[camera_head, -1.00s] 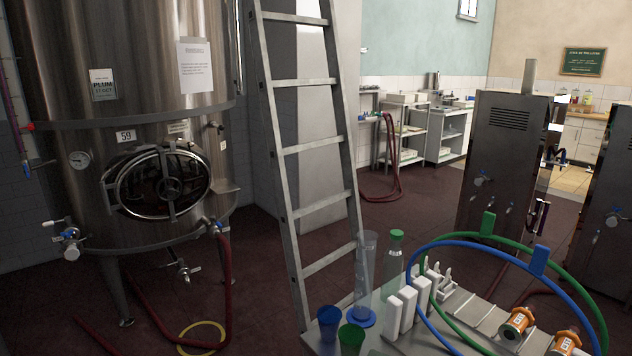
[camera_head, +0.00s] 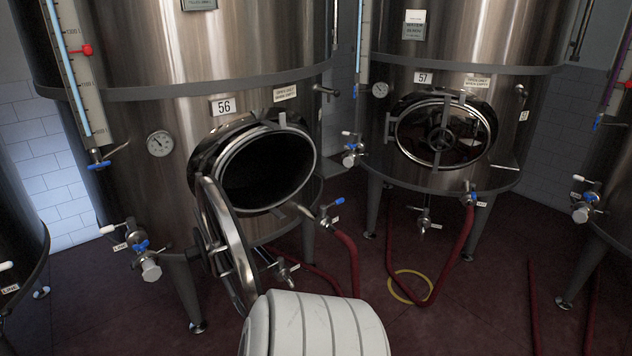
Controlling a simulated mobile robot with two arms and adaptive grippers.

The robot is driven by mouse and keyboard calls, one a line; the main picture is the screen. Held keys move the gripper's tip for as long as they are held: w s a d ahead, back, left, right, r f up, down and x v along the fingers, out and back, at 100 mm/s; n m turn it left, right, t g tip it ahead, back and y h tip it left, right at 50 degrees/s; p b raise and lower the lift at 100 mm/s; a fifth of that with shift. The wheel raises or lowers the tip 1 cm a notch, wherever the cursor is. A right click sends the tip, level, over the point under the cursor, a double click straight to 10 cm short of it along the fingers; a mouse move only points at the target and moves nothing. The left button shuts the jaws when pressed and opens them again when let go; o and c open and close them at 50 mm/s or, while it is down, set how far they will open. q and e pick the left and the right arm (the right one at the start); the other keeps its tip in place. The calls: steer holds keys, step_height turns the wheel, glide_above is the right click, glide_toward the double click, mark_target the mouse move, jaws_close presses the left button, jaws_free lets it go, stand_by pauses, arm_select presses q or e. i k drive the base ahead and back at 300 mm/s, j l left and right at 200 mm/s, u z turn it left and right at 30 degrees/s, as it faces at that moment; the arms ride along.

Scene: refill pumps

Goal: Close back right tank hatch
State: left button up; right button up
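Tank 56 (camera_head: 250,95) is a large steel tank left of centre. Its oval hatch opening (camera_head: 265,172) is dark and uncovered. The hatch door (camera_head: 226,245) is swung wide open, hanging to the lower left of the opening, seen nearly edge-on. Tank 57 (camera_head: 465,60) stands to the right and farther back. Its oval hatch (camera_head: 440,135) with a central handwheel looks shut. I cannot tell from labels which tank is the back right one. Neither of my grippers is in view.
A white ribbed form at the bottom centre hides the floor and overlaps the open door's lower edge. Valves (camera_head: 140,245) stick out low on tank 56. Red hoses (camera_head: 347,262) and a yellow ring (camera_head: 411,287) lie right of it.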

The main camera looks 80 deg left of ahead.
mark_target(223, 224)
steer(key=u, duration=3.3)
steer(key=l+u, duration=0.2)
steer(key=l, duration=0.1)
